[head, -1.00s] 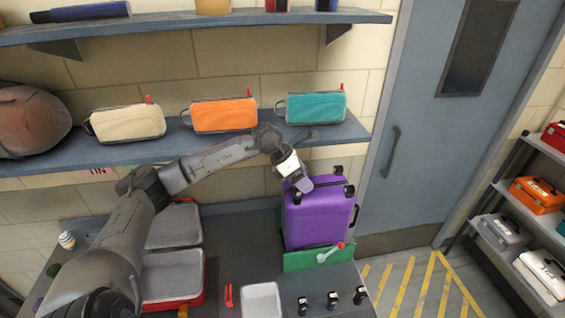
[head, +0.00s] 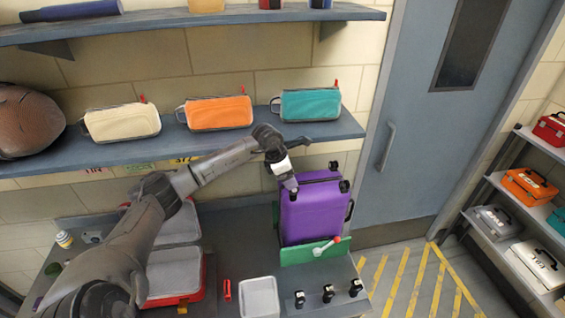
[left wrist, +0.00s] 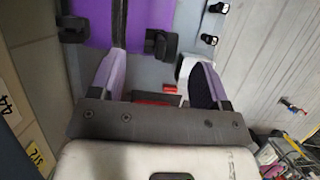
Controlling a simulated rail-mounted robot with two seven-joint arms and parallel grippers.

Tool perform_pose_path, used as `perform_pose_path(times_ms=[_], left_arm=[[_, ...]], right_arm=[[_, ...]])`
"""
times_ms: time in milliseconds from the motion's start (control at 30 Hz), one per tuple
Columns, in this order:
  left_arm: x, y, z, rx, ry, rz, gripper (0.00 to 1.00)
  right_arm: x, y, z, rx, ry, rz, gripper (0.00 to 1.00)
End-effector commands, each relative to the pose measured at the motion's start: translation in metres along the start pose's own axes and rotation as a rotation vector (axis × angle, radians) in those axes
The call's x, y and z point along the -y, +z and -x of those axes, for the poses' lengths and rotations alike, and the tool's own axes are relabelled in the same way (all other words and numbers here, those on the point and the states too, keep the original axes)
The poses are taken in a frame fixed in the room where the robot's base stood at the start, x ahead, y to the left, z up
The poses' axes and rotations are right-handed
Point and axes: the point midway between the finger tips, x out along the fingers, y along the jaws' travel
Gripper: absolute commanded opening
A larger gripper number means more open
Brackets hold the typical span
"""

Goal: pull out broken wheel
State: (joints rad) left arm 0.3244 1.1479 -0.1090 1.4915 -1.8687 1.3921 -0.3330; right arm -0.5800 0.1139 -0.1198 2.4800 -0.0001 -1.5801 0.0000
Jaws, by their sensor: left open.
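A purple suitcase (head: 312,215) stands on the bench with its dark wheels upward. One wheel (head: 344,186) is at its near right top corner and another (head: 333,165) at the far right. In the left wrist view the suitcase (left wrist: 95,22) is at the top left, with one wheel (left wrist: 161,46) near the gap between my fingertips and another (left wrist: 74,27) further left. I cannot tell which wheel is broken. My left gripper (head: 289,187) is open at the suitcase's left top edge, its fingers hiding part of that corner; its fingers also show in the left wrist view (left wrist: 155,68). My right gripper is not in view.
A green holder (head: 300,256) borders the suitcase, with a red-and-white tool (head: 326,246) at its front. Black wheels (head: 328,293) stand in a row at the bench front beside a white tray (head: 259,298). A shelf (head: 215,141) with pouches hangs behind my arm.

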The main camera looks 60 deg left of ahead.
Motion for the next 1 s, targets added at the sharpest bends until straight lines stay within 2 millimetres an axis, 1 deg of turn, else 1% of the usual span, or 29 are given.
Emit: perform_pose_path(times_ms=[33, 100, 333, 533, 833, 1000], left_arm=[[0.000, 0.001, -0.007, 0.001, -0.002, 0.003, 0.70], [0.001, 0.001, -0.017, 0.001, -0.003, 0.001, 0.70], [0.000, 0.001, -0.039, 0.002, -0.001, 0.001, 0.70], [0.000, 0.000, -0.047, 0.001, 0.000, 0.000, 0.70], [0.000, 0.000, -0.048, 0.000, 0.001, 0.000, 0.70], [0.000, 0.000, -0.048, 0.000, 0.000, 0.000, 0.54]], right_arm=[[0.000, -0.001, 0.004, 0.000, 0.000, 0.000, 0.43], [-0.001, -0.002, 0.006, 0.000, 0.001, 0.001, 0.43], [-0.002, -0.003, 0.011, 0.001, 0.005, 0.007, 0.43], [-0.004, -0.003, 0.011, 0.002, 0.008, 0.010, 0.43], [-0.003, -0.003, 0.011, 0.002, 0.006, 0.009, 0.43], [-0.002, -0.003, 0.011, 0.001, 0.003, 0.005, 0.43]])
